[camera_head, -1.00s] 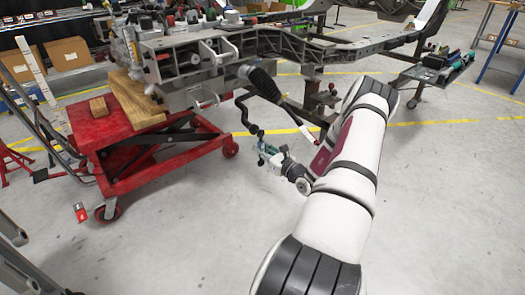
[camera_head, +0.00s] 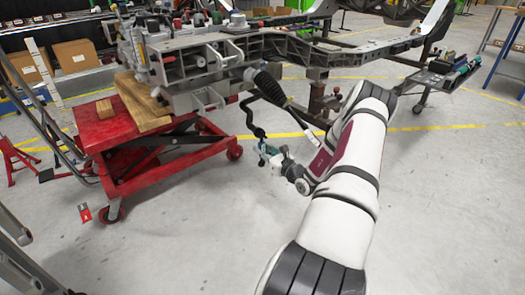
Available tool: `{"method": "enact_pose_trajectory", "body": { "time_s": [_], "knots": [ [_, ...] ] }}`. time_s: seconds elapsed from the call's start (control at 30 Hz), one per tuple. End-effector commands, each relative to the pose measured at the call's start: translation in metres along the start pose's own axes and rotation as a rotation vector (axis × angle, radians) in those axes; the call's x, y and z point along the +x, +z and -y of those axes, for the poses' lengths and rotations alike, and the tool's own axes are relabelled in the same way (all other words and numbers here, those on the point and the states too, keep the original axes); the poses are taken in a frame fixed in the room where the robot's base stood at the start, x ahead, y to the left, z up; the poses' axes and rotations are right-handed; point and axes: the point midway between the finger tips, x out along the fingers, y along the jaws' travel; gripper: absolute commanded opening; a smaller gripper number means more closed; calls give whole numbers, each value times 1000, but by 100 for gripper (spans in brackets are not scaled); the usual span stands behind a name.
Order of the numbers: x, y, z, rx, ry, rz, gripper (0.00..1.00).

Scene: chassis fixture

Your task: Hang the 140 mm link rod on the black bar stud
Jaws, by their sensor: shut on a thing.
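The black bar (camera_head: 247,110) hangs in a bend below the chassis, left of a black ribbed boot. Its lower end comes down close to my gripper. The stud on it is too small to make out. My gripper (camera_head: 264,151) is at the end of my white arm, just below the bar's lower end. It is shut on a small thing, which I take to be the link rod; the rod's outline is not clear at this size. I cannot tell whether the rod touches the bar.
The ribbed boot (camera_head: 264,84) and its rod slope down toward my arm. A red lift cart (camera_head: 110,128) with wooden blocks stands left under the chassis (camera_head: 300,47). A stand (camera_head: 322,100) is behind my arm.

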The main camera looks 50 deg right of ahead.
Motion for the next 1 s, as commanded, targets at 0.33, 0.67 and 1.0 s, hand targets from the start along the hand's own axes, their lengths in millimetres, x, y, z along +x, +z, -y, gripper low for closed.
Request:
{"method": "enact_pose_trajectory", "body": {
  "time_s": [0.33,0.67,1.0],
  "knots": [
    [0,0,0,-1,0,1,42],
    [0,0,0,0,0,0,42],
    [-9,0,0,0,0,-1,42]
  ]
}}
